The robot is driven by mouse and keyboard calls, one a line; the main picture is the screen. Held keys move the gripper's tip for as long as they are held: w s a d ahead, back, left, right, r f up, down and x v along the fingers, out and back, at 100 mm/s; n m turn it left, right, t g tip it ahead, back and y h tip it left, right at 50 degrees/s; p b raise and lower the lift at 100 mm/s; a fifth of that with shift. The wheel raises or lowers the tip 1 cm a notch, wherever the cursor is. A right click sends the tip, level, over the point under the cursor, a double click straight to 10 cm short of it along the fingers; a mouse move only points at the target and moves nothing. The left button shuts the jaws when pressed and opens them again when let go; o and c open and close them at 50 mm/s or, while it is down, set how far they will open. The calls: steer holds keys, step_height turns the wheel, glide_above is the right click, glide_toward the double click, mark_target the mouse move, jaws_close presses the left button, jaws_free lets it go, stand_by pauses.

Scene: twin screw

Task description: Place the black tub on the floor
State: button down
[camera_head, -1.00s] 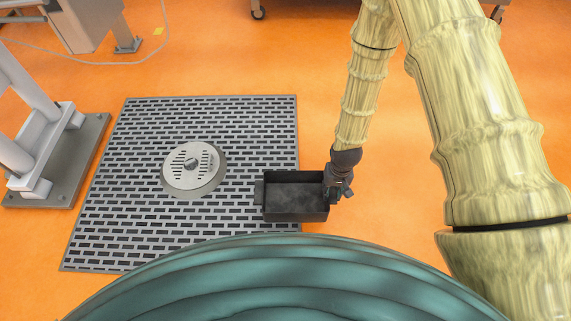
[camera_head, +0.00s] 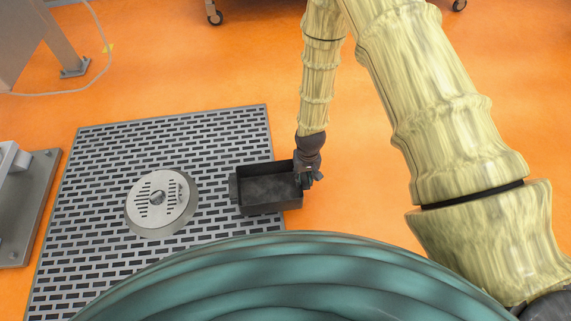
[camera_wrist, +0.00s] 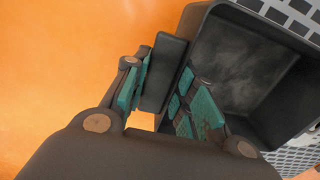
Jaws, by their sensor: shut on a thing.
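The black tub (camera_head: 268,190) is an open, empty rectangular box with a tab on its left side. In the head view it appears over the right edge of the floor grate, beside the orange floor. My gripper (camera_head: 309,174) is at its right side. In the wrist view the tub (camera_wrist: 235,65) fills the upper right, and my gripper (camera_wrist: 160,100) is shut on its dark side tab. I cannot tell whether the tub's underside touches the floor.
The metal grate (camera_head: 95,215) has a round drain cover (camera_head: 160,200) left of the tub. A grey stand base (camera_head: 25,205) is at the left edge. Orange floor (camera_head: 200,70) is clear beyond the grate. Wheeled legs (camera_head: 214,17) show at the top.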

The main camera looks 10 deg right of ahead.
steer(key=shift+w+a+f+b, duration=0.4)
steer(key=shift+w+f+b, duration=0.35)
steer(key=shift+w+b, duration=0.75)
steer(key=shift+w+a+f+b, duration=0.4)
steer(key=shift+w+f+b, duration=0.45)
steer(key=shift+w, duration=1.2)
steer(key=shift+w+a+f+b, duration=0.4)
steer(key=shift+w+f+b, duration=0.2)
steer(key=shift+w+b, duration=1)
steer(key=shift+w+f, duration=0.15)
steer(key=shift+f, duration=0.1)
steer(key=c, duration=1.2)
jaws_free()
steer(key=shift+f, duration=0.1)
steer(key=shift+o, duration=0.2)
step_height(320, 180, up, 8)
steer(key=p, duration=0.5)
steer(key=shift+d, duration=0.15)
